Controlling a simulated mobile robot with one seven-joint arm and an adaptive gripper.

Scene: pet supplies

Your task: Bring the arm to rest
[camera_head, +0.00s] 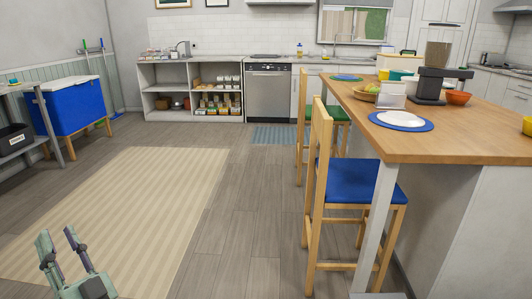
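My gripper (58,245) shows at the bottom left of the head view, above the striped beige rug. Its two greenish fingers point up and away and stand apart with a gap between them. Nothing shows between the fingers. The rest of my arm is cut off by the lower edge of the picture.
A wooden island table (460,138) fills the right side, with a blue-seated chair (355,185) beside it. A blue cooler (75,104) stands at the left. The rug (140,200) and the grey floor (235,220) are clear in the middle.

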